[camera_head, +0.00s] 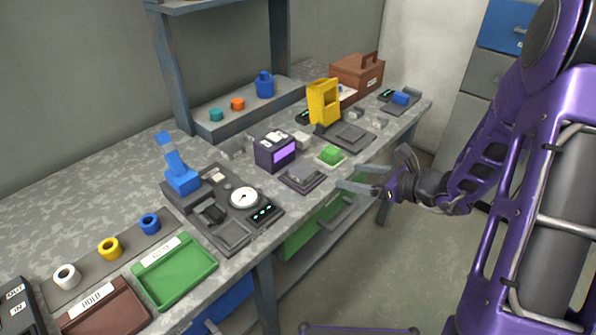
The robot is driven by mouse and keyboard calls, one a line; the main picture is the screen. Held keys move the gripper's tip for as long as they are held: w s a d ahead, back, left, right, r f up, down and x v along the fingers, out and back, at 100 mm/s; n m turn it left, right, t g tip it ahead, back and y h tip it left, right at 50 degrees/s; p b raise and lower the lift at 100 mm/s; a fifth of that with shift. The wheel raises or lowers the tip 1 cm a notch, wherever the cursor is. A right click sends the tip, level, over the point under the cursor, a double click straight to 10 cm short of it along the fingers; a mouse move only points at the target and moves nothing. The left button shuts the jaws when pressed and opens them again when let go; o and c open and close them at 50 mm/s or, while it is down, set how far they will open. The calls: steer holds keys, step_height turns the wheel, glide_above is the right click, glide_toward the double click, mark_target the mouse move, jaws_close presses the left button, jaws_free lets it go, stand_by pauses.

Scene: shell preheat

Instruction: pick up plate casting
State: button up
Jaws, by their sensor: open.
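Several small grey pieces on the bench could be the plate casting, and I cannot tell which one is. One pale grey block (302,140) lies behind the green block, and other grey blocks (378,122) lie right of the yellow frame. My gripper (371,168) is in front of the bench's front edge, with its fingers spread and pointing toward the bench. It looks empty and apart from these pieces.
A green block on a pale base (330,156) and a dark flat fixture (302,178) lie near the bench edge by my gripper. Green tray (176,290) is front left.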

steer(key=b, duration=0.1)
glide_toward(300, 168)
steer(key=x, duration=0.3)
steer(key=shift+a, duration=0.1)
steer(key=shift+b+x, duration=0.45)
steer(key=shift+x, duration=2.3)
steer(key=shift+c, duration=0.3)
steer(key=c, duration=1.2)
